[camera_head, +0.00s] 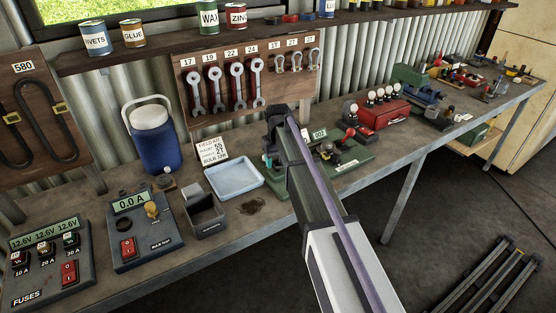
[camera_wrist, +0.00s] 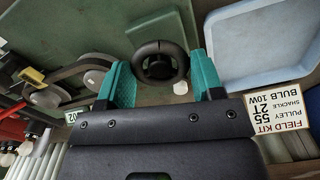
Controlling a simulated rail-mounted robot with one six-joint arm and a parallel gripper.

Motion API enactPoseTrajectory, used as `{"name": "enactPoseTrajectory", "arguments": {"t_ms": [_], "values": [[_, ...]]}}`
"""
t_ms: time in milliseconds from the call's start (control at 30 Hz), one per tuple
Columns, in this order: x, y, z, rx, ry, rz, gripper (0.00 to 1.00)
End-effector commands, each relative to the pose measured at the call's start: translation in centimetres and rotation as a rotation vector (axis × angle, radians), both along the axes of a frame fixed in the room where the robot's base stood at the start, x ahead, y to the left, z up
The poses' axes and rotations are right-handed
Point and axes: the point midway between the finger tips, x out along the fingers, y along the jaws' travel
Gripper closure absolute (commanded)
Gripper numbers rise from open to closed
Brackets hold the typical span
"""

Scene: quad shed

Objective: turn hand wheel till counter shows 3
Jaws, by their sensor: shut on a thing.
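The black hand wheel (camera_wrist: 160,62) sits on a green base plate (camera_wrist: 95,35) in the wrist view. My gripper (camera_wrist: 163,78) has its two teal fingers on opposite sides of the wheel, shut on it. A small white knob (camera_wrist: 180,88) shows at the wheel's near edge. In the head view my gripper (camera_head: 268,160) points down at the left end of the green plate, and my arm hides most of the wheel. A small greenish number display (camera_head: 319,134) stands behind the plate; its digits are too small to read surely. It is partly hidden in the wrist view (camera_wrist: 74,116).
A pale blue tray (camera_head: 234,191) lies close to the wheel, with a field kit card (camera_head: 212,151) behind it. Pulleys and a belt (camera_wrist: 85,72) sit along the plate. Wrenches (camera_head: 237,82) hang behind. A grey open box (camera_head: 206,222) and a bulb tester (camera_head: 145,240) stand left.

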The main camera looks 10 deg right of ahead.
Motion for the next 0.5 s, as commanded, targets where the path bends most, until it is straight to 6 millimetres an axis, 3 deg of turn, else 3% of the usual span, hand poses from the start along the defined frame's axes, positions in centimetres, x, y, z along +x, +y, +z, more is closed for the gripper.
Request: {"name": "enactPoseTrajectory", "arguments": {"t_ms": [233,267,500], "values": [[-0.04,-0.01,-0.02,0.000,0.001,-0.001,0.63],[-0.04,-0.01,-0.02,0.000,0.001,-0.001,0.37],[-0.02,0.00,-0.01,0.000,0.000,-0.002,0.14]]}}
